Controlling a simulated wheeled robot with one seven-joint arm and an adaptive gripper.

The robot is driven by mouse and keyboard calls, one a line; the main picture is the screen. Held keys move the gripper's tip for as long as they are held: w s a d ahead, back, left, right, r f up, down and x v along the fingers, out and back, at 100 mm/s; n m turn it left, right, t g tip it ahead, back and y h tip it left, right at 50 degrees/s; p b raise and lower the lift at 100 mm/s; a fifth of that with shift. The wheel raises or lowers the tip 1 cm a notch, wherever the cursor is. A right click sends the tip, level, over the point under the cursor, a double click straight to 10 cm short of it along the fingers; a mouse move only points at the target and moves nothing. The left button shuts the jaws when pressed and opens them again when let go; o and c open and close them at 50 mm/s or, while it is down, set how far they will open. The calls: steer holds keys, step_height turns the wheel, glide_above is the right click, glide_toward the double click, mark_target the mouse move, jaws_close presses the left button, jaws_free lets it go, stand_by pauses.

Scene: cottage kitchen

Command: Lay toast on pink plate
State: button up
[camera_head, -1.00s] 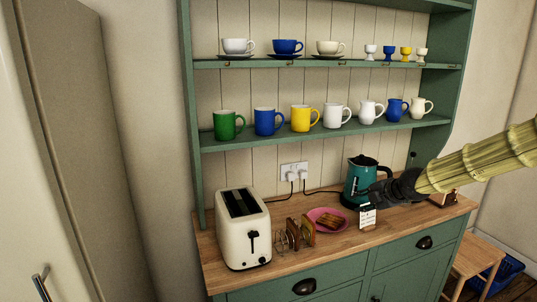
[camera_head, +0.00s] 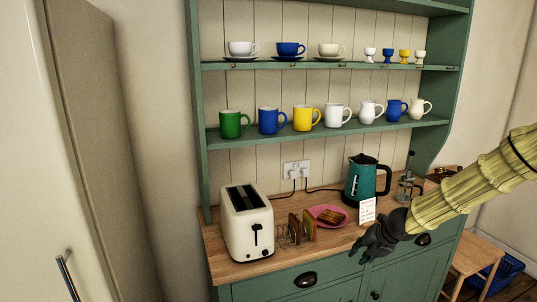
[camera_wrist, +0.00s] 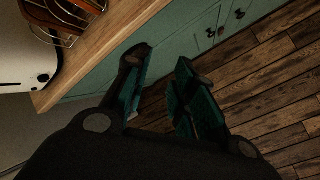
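The pink plate (camera_head: 321,211) lies on the wooden counter in the head view. A slice of toast (camera_head: 333,216) lies on it. A wire toast rack (camera_head: 283,236) stands left of the plate, with two upright slices of toast (camera_head: 295,228) in it. The rack also shows at the top left of the wrist view (camera_wrist: 72,14). My gripper (camera_head: 366,249) is in front of the counter's front edge, right of the rack and nearer than the plate. In the wrist view its fingers (camera_wrist: 160,65) stand apart with nothing between them.
A cream toaster (camera_head: 246,228) stands left of the rack. A teal kettle (camera_head: 362,182), a small white card (camera_head: 367,211) and a glass press (camera_head: 405,188) stand right of the plate. Shelves with cups and mugs (camera_head: 303,117) hang above. Open floor (camera_wrist: 270,90) shows below my gripper.

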steer(key=s+f+n+g+h, duration=0.4)
steer(key=s+f+n+g, duration=0.1)
steer(key=s+f+n, duration=1.65)
steer(key=s+a+f+n, duration=0.2)
steer(key=s+n, duration=0.4)
steer(key=s, duration=0.3)
steer(key=s+a+f+n+y, duration=0.1)
steer(key=s+a+f+n, duration=0.1)
steer(key=s+f+n, duration=0.2)
steer(key=s+a+f+n+g, duration=0.1)
steer(key=s+a+f+n, duration=0.2)
steer(key=s+n, duration=0.7)
steer(key=s+f, duration=0.1)
steer(key=s, duration=0.3)
steer(key=shift+s, duration=0.4)
steer(key=shift+n, duration=0.25)
